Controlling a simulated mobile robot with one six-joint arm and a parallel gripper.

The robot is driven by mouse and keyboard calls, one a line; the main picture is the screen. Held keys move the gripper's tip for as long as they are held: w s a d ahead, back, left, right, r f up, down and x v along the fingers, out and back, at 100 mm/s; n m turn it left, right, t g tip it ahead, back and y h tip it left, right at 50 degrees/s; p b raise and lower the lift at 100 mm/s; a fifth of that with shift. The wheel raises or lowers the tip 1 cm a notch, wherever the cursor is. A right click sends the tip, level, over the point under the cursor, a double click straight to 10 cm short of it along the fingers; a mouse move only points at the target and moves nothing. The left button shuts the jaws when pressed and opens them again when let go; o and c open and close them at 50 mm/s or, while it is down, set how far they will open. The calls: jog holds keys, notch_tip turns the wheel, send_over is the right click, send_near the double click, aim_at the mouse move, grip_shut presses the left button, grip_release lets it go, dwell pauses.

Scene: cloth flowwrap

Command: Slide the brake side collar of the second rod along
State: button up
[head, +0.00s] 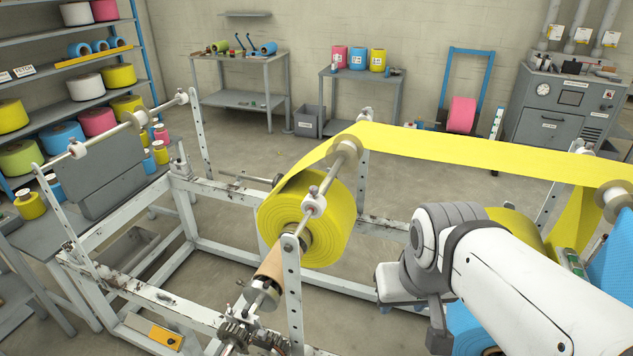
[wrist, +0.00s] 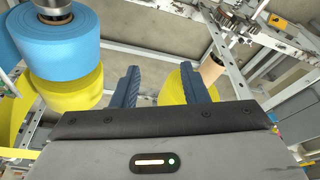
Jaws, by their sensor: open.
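My gripper (wrist: 160,84) is open in the wrist view, with nothing between its two dark blue fingers. Another rod (head: 107,132) at the left bears a white collar (head: 77,149), a disc collar (head: 134,119) and a white collar (head: 182,97). I cannot tell which rod is second. My gripper is apart from these collars.
A yellow roll (head: 335,220) hangs below the middle rod, in the white steel frame (head: 205,187). Near it are a brown core (head: 270,263) and gears (head: 240,333). A blue roll (wrist: 48,48) is close left in the wrist view. Open floor lies behind the frame.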

jog(key=o, duration=0.6)
jog(key=w+a+r, duration=0.1)
jog(key=w, duration=0.3)
jog(key=w+a+r+m, duration=0.1)
jog(key=w+a, duration=0.1)
jog(key=w, duration=0.3)
jog(key=w+a+r+m, duration=0.1)
jog(key=w, duration=0.4)
jog(key=shift+w+a+r+t+p, duration=0.1)
jog(key=shift+a+r+t+p, duration=0.15)
jog(key=shift+r+t+p, duration=0.15)
jog(key=shift+o, duration=0.2)
jog(key=m+t+y, duration=0.1)
jog(key=m, duration=0.2)
send_over(318, 196)
jog(key=s, duration=0.3)
jog(key=shift+d+f, duration=0.35)
jog(key=shift+w+a+f, duration=0.1)
jog(key=shift+w+a, duration=0.1)
jog(key=shift+w, duration=0.1)
jog(key=shift+w+f+p, duration=0.2)
jog(key=shift+f+p, duration=0.1)
jog(key=shift+p, duration=0.05)
jog(key=p+x, duration=0.1)
jog(key=x, duration=0.6)
